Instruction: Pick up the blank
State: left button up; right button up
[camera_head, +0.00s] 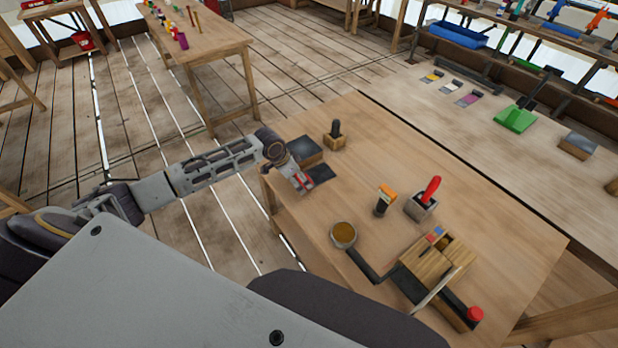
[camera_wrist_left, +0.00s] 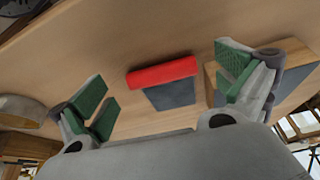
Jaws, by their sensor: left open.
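The blank looks to be a red cylinder (camera_wrist_left: 163,73) lying on its side beside a dark flat pad (camera_wrist_left: 170,96) in the left wrist view. In the head view, only a little red shows at my left gripper (camera_head: 301,180), which largely hides it. My left gripper is open, with its green-padded fingers (camera_wrist_left: 163,84) on either side of the red cylinder and apart from it. The dark pad also shows in the head view (camera_head: 320,174). My right gripper is not in view.
A dark-topped wooden block (camera_head: 306,149) sits close by the left gripper. A knobbed block (camera_head: 335,136), an orange-topped tool (camera_head: 384,201), a red-handled tool (camera_head: 431,189), a round cup (camera_head: 343,234) and a wooden device (camera_head: 435,265) stand on the table. The table's back right is clear.

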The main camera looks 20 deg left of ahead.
pick_arm(q)
jog(key=shift+w+d+f, duration=0.15)
jog(key=shift+w+f, duration=0.05)
jog(key=shift+f, duration=0.35)
jog(key=c, duration=1.4)
jog(key=shift+o, duration=0.2)
jog(key=shift+r, duration=0.2)
notch_tip(320, 180, up, 10)
jog(key=shift+f+b, duration=0.15)
jog(key=shift+b, duration=0.25)
